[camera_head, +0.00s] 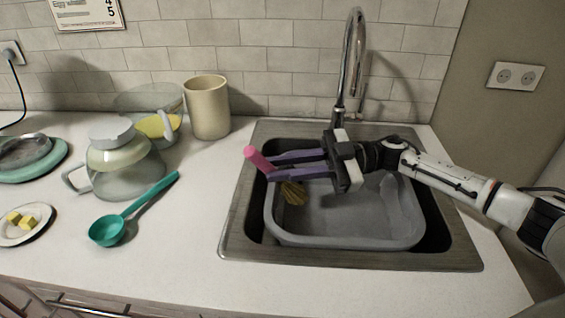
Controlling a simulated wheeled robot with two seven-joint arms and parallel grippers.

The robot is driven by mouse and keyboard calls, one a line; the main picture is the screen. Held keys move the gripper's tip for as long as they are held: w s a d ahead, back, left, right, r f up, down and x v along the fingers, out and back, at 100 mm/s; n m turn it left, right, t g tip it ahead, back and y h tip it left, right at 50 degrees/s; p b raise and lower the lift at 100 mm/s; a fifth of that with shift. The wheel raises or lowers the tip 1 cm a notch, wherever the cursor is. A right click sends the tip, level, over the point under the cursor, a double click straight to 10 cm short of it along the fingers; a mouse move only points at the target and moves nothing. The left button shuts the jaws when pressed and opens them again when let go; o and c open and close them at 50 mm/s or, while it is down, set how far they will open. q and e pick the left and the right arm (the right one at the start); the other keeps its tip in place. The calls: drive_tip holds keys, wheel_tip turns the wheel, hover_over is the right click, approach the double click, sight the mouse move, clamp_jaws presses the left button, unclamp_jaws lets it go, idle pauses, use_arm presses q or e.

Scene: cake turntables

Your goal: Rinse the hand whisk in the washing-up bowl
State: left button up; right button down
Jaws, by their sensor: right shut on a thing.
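The hand whisk (257,158) has a pink handle, and its yellowish whisk end (292,192) points down over the left part of the bowl. My right gripper (272,166) comes in from the right, its purple fingers shut on the whisk near the handle. The grey washing-up bowl (345,238) sits in the sink, below the gripper. I cannot tell whether the whisk end touches the bowl's contents. My left gripper is not in view.
The sink (233,232) is set in a white counter. A tall tap (352,60) stands behind it. To the left are a beige canister (207,108), a glass jug (125,180), a teal ladle (107,230) and a plate (38,232) with yellow cubes.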

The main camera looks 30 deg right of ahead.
sight(282, 189)
wheel_tip(282, 189, down, 6)
drive_tip(key=b, duration=0.3)
drive_tip(key=shift+r, duration=0.15)
drive_tip(key=shift+f+b, duration=1)
drive_tip(key=shift+f, duration=0.5)
idle(0.8)
